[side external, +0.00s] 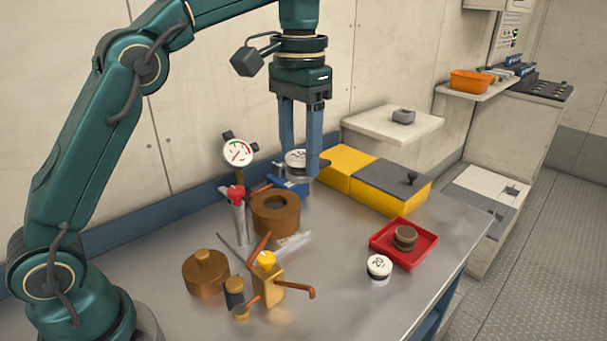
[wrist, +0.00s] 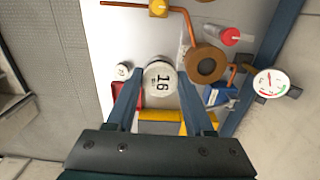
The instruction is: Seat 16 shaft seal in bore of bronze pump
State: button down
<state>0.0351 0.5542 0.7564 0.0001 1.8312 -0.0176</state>
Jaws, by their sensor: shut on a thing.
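The shaft seal marked 16 (wrist: 160,79) is a white-topped disc, its label facing the wrist camera. My gripper (wrist: 160,84) is shut on it, one blue finger on each side. In the side view the seal (side external: 295,156) hangs upright between the fingertips, above the bench and partly hidden by the near finger. The bronze pump body (side external: 275,216), a thick brown ring with a round bore facing up, stands on the bench below and to the left of the seal, apart from it. The wrist view shows this ring (wrist: 207,65) right of the seal, its bore empty.
A pressure gauge (side external: 238,153) and red-topped tube (side external: 238,205) stand beside the pump. A brass valve with copper pipes (side external: 268,284) and a lidded copper pot (side external: 206,273) are in front. Another white-topped seal (side external: 379,267) sits near a red tray (side external: 427,254).

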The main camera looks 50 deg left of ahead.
jog(key=shift+r, duration=0.85)
jog(key=s+a, duration=0.2)
jog(key=a, duration=0.8)
jog(key=s+a, duration=0.2)
jog(key=a, duration=0.9)
jog(key=w+d+f, duration=0.2)
jog(key=d+f, duration=0.1)
jog(key=f, duration=0.1)
jog(key=w+d+f, duration=0.3)
jog(key=f, duration=0.1)
jog(key=w+d+f, duration=0.3)
jog(key=f, duration=0.1)
jog(key=shift+w, duration=0.1)
jog(key=shift+a+f, duration=0.1)
jog(key=shift+f, duration=1.85)
jog(key=shift+f, duration=0.2)
